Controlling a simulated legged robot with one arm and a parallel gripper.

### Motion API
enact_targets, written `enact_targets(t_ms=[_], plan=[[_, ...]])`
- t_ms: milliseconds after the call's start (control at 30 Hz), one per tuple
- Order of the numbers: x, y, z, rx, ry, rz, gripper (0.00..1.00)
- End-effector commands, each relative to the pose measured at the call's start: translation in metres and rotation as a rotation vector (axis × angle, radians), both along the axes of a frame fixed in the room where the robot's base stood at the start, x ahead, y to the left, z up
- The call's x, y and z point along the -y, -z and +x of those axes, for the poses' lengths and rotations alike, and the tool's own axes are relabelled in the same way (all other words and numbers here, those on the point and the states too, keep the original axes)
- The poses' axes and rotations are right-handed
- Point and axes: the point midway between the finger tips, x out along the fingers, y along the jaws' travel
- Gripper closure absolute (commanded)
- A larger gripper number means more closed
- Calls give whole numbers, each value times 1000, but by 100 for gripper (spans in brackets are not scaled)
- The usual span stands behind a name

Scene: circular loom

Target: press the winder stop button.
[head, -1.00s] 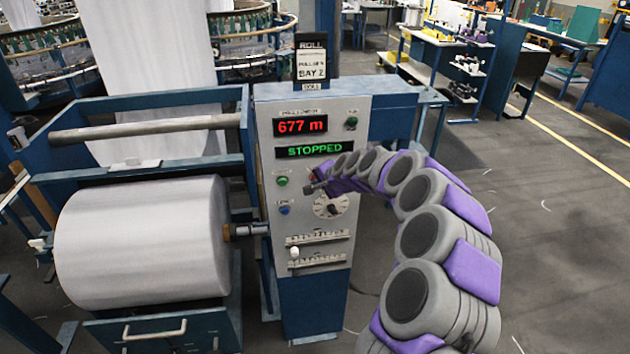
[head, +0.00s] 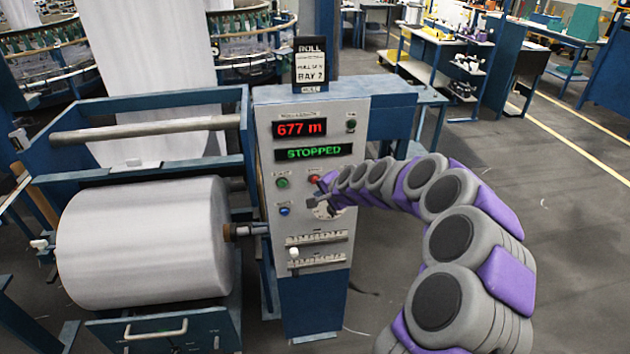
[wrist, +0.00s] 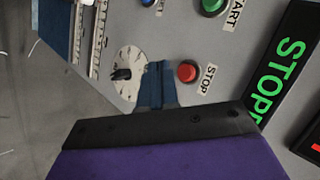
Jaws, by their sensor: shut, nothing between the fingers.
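The red stop button (head: 314,179) sits on the grey winder control panel (head: 262,130), right of the green start button (head: 282,183). In the wrist view the red button (wrist: 187,72) shows beside its STOP label (wrist: 209,79), uncovered. My gripper (head: 312,200) is shut and empty, just below the button in the head view. In the wrist view its fingertips (wrist: 156,70) lie between the dial and the red button, apart from the button in the picture. How far the tips are from the panel is hard to tell. The display (head: 314,151) reads STOPPED in green.
A white dial (wrist: 130,72) lies close beside the fingertips. A blue button (head: 284,211) and slider scales (head: 317,246) are on the same panel. A large white fabric roll (head: 140,243) stands left of the panel. Open floor lies to the right.

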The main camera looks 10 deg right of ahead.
Motion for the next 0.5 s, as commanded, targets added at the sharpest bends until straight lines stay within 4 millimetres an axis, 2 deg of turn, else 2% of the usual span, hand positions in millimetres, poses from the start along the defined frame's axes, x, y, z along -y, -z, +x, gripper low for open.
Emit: enact_targets(t_ms=[233,500], plan=[[1,0,-20,0,1,-1,100],[1,0,-24,1,1,-1,100]])
